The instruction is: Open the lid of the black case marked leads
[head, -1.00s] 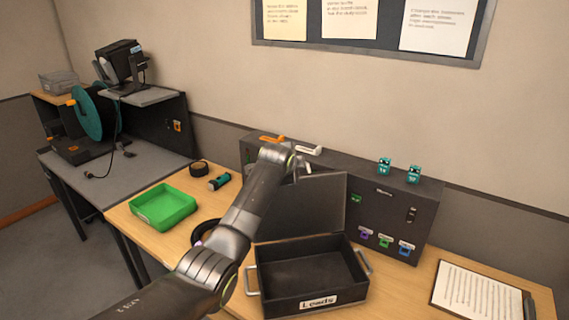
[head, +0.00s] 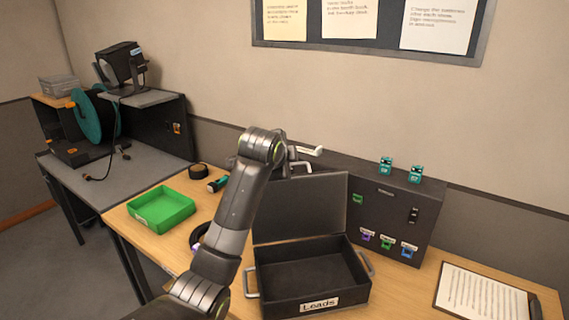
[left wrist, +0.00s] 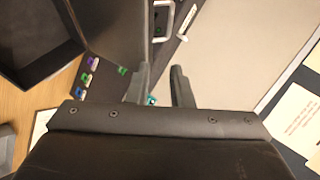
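The black case marked Leads (head: 318,303) stands on the wooden table, with its box empty. Its lid (head: 300,207) stands raised, roughly upright, at the back of the case. My left arm reaches up past the case's left side in the head view, and its wrist hides part of the lid's left edge. In the left wrist view my left gripper (left wrist: 159,76) has its two fingers apart with nothing between them. The lid (left wrist: 117,30) lies just left of the fingers there; I cannot tell whether they touch. The case (left wrist: 42,62) shows at upper left. My right gripper is out of view.
A green tray (head: 162,208) sits at left and a clipboard (head: 482,291) at right. Bare table lies between case and clipboard.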

